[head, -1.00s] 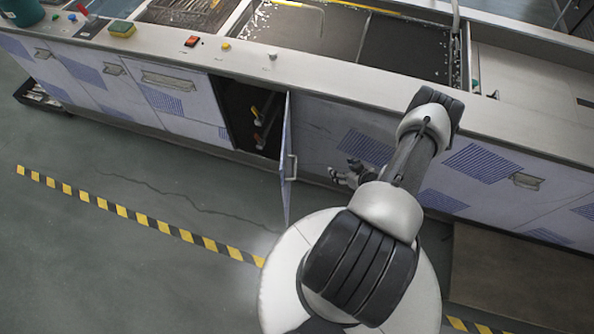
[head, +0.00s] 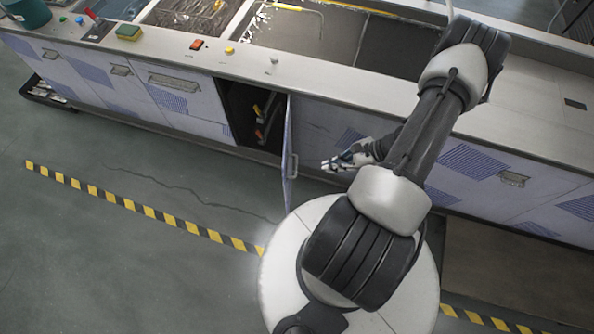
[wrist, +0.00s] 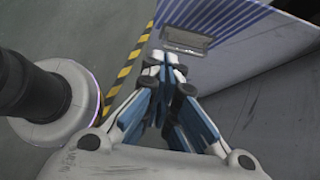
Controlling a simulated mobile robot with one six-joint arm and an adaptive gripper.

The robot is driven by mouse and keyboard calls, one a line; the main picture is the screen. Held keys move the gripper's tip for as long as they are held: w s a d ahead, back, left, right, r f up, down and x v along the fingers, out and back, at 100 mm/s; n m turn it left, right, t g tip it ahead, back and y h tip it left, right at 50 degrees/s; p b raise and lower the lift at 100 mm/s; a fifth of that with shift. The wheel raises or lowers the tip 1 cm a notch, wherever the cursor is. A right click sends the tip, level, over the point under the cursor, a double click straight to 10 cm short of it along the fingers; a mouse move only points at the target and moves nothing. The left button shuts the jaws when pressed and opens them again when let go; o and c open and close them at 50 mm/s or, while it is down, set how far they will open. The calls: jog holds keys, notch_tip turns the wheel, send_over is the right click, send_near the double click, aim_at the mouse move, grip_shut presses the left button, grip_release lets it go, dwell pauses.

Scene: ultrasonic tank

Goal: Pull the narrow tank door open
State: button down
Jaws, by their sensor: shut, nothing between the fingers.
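The narrow tank door (head: 287,150) stands swung out from the tank front, roughly square to it, with a dark opening (head: 238,108) to its left. Its bar handle (head: 294,166) shows near the free edge. In the wrist view the door (wrist: 236,40) fills the upper right, and its grey handle (wrist: 187,38) sits just beyond my fingertips. My gripper (head: 335,164) is to the right of the door, apart from the handle in the head view. In the wrist view my gripper (wrist: 165,62) is shut with its fingertips together and empty.
Inside the opening are valves with orange and red handles (head: 260,122). The tank counter (head: 330,82) carries buttons and a sponge (head: 129,32). Yellow-black floor tape (head: 150,209) crosses clear floor in front. A brown mat (head: 500,265) lies at the lower right.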

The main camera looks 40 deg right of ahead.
jog(key=w+a+r+b+x, duration=0.1)
jog(key=r+b+x, duration=0.1)
jog(key=x, duration=1)
jog(key=shift+w+a+f, duration=0.25)
jog(key=shift+w+a, duration=0.05)
jog(key=shift+a, duration=0.1)
